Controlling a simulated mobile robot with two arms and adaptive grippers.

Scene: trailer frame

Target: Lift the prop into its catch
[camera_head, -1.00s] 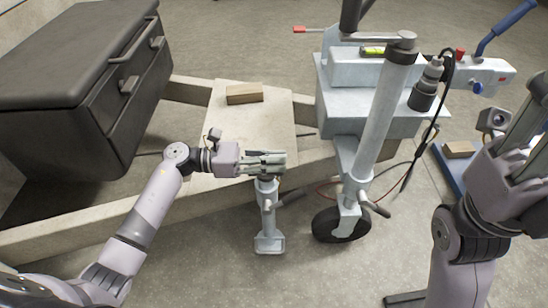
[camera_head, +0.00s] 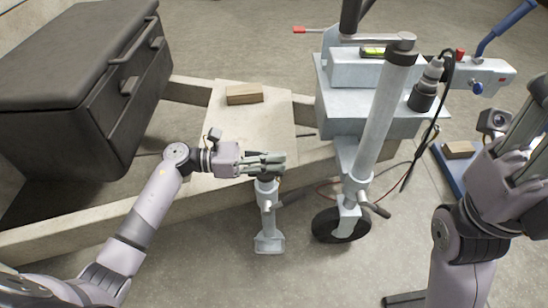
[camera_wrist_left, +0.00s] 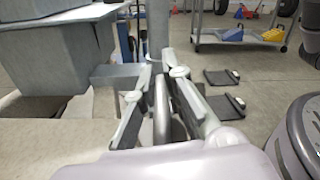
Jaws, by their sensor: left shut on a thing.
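The prop (camera_head: 268,215) is a light grey metal leg with a flat square foot, at the near side of the trailer frame (camera_head: 190,215) in the head view. It stands close to upright, its foot low near the floor. My left gripper (camera_head: 272,165) is at the top of the prop and shut on a part there. In the left wrist view the fingers (camera_wrist_left: 165,95) close around a grey bar (camera_wrist_left: 161,110). The catch cannot be made out. My right gripper (camera_head: 530,150) is at the right edge, apart from the prop; its fingertips are partly cut off.
A jockey wheel (camera_head: 340,224) on a grey post stands right of the prop. A black box (camera_head: 75,60) sits at the left on the frame. A wooden block (camera_head: 244,94) lies on a board. Open floor lies in front.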

